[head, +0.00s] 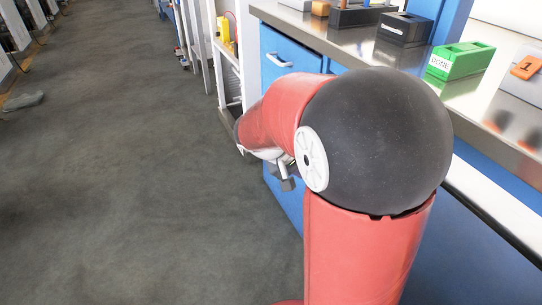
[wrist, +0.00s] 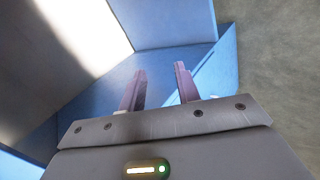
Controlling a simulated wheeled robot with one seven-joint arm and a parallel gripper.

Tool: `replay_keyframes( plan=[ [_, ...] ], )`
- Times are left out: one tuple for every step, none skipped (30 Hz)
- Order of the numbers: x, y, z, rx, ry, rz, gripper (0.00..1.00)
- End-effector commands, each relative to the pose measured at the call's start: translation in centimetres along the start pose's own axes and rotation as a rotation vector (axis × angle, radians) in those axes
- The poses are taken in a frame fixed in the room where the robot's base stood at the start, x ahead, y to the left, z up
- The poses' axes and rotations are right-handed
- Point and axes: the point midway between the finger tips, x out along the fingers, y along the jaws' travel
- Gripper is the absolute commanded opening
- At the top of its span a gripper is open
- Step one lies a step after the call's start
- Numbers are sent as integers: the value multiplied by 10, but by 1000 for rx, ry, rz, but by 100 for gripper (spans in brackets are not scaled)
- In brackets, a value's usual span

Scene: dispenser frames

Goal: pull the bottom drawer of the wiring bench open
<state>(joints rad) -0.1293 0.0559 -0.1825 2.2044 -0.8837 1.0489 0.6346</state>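The wiring bench (head: 345,42) is on the right of the head view, with a metal top and blue fronts. An upper blue drawer front (head: 286,47) carries a light bar handle. A lower blue front (head: 287,205) shows beside my red arm; the arm hides most of it, and I see no handle there. My gripper (head: 288,178) is low by the bench front, partly hidden by the arm. In the wrist view my gripper (wrist: 159,70) has its two fingers apart, in front of blue panels (wrist: 172,22). I see nothing clearly held between them.
On the bench top are a green labelled bin (head: 461,60), a black bin (head: 404,29) and an orange tag marked 1 (head: 526,67). A white shelf rack (head: 229,70) stands beyond the bench. The grey floor (head: 140,170) on the left is mostly clear.

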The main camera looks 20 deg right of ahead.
Motion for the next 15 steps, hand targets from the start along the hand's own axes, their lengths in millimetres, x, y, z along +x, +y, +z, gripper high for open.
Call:
replay_keyframes(
  plan=[
    [18,-5,-16,-24,-8,84,32],
    [27,-5,-26,-32,-4,137,32],
    [38,-6,-40,-44,5,207,32],
    [46,-7,-50,-55,16,258,32],
    [54,-9,-61,-66,30,309,32],
    [64,-13,-75,-84,52,376,32],
    [72,-16,-85,-97,72,424,32],
    [78,-20,-96,-112,95,469,32],
    [87,-26,-109,-133,128,526,32],
    [93,-30,-119,-147,154,565,32],
    [99,-36,-128,-164,181,602,32],
    [106,-44,-140,-186,222,647,32],
    [112,-51,-149,-204,252,680,32],
    [118,-59,-158,-223,286,712,32],
    [126,-71,-169,-253,335,750,32]
  ],
)
